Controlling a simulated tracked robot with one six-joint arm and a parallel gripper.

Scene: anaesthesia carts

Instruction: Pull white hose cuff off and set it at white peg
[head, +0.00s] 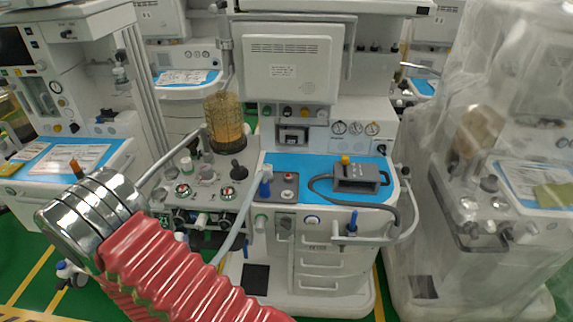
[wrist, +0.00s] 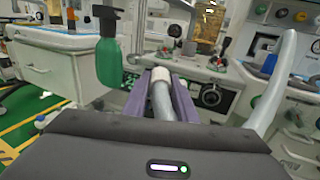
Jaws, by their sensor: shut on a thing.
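In the wrist view a white hose cuff (wrist: 161,73) sits between the tips of my gripper's purple fingers (wrist: 164,80). A grey hose (wrist: 163,102) runs back from the cuff between the fingers toward the palm. My gripper is shut on the cuff, and the machine's front panel is behind it. Whether the cuff is still seated on a port cannot be told. In the head view my gripper does not show; a grey hose (head: 170,160) curves down behind my arm's chrome rings. I cannot make out a white peg for certain in either view.
A blue-topped work surface (head: 300,165) carries a grey device (head: 358,178). A pale hose (head: 240,228) hangs in front of the machine and rises close at right in the wrist view (wrist: 278,90). A green bottle (wrist: 108,60) is left of the fingers. A plastic-covered cart (head: 490,250) stands right.

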